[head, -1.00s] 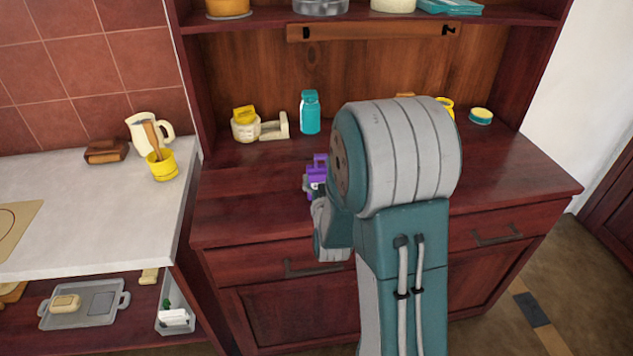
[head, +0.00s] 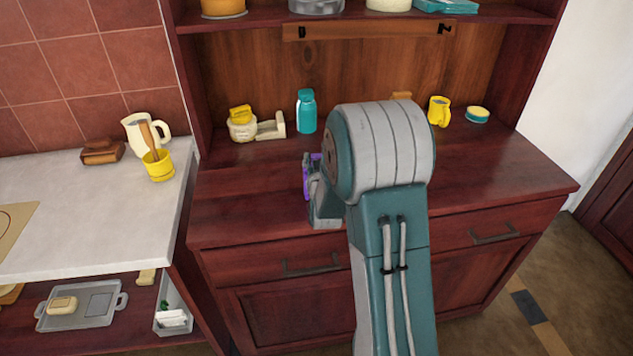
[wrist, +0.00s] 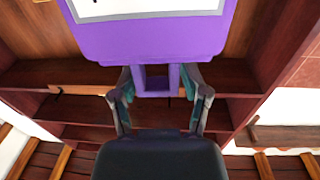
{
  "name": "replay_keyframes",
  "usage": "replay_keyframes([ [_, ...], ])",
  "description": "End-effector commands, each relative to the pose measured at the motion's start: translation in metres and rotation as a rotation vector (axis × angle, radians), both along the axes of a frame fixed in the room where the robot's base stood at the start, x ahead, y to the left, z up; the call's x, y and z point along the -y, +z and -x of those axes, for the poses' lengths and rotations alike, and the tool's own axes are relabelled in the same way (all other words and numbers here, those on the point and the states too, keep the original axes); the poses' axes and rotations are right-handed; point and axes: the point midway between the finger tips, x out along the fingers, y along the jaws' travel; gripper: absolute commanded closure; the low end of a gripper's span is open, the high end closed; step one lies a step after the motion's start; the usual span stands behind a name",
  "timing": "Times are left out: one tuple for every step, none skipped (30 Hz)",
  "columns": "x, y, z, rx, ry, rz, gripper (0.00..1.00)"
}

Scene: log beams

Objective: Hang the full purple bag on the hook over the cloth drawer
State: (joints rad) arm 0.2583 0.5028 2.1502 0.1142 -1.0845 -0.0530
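The purple bag (wrist: 145,38) fills the top of the wrist view, with a white panel on its face. My gripper (wrist: 158,88) has its fingers on both sides of the bag's purple handle and is shut on it. In the head view only a narrow strip of the purple bag (head: 306,178) shows beside my gripper (head: 316,176), above the cabinet's counter; my arm hides the rest. Two dark hooks, a left hook (head: 302,32) and a right hook (head: 445,29), sit on a wooden rail (head: 370,31) under the shelf. Two drawers show below, a left drawer (head: 250,268) and a right drawer (head: 535,222); their contents are hidden.
A teal bottle (head: 307,112), a jar with a yellow top (head: 242,125), a yellow mug (head: 438,111) and a round tin (head: 477,115) stand along the back of the counter (head: 240,190). The upper shelf (head: 250,22) overhangs the rail. The counter's right front is clear.

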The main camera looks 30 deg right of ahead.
Motion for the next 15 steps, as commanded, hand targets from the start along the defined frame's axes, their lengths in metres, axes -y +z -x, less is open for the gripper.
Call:
replay_keyframes([
  [0.0003, 0.0000, 0.0001, 0.000, 0.000, 0.000, 0.87],
  [0.0003, 0.0000, 0.0001, 0.000, 0.000, 0.000, 1.00],
  [0.0001, 0.0000, 0.0001, 0.000, 0.000, 0.000, 1.00],
  [-0.0001, 0.0001, 0.0001, 0.000, 0.000, 0.000, 1.00],
  [-0.0003, 0.0000, 0.0001, 0.000, 0.000, 0.000, 1.00],
  [-0.0003, 0.0005, 0.0000, 0.001, 0.000, 0.001, 1.00],
  [-0.0003, 0.0005, 0.0000, 0.001, 0.000, 0.001, 1.00],
  [-0.0003, 0.0004, 0.0000, 0.001, 0.000, 0.001, 1.00],
  [-0.0003, 0.0004, 0.0000, 0.001, 0.000, 0.001, 1.00],
  [-0.0004, 0.0004, 0.0001, 0.001, 0.000, 0.001, 1.00],
  [-0.0004, 0.0004, 0.0001, 0.001, 0.000, 0.001, 1.00],
  [-0.0004, 0.0007, 0.0001, 0.001, 0.000, 0.000, 1.00],
  [-0.0004, 0.0012, 0.0001, 0.001, 0.000, 0.000, 1.00],
  [-0.0004, 0.0021, 0.0001, 0.002, 0.000, 0.001, 1.00],
  [-0.0003, 0.0040, 0.0000, 0.003, 0.000, 0.001, 1.00],
])
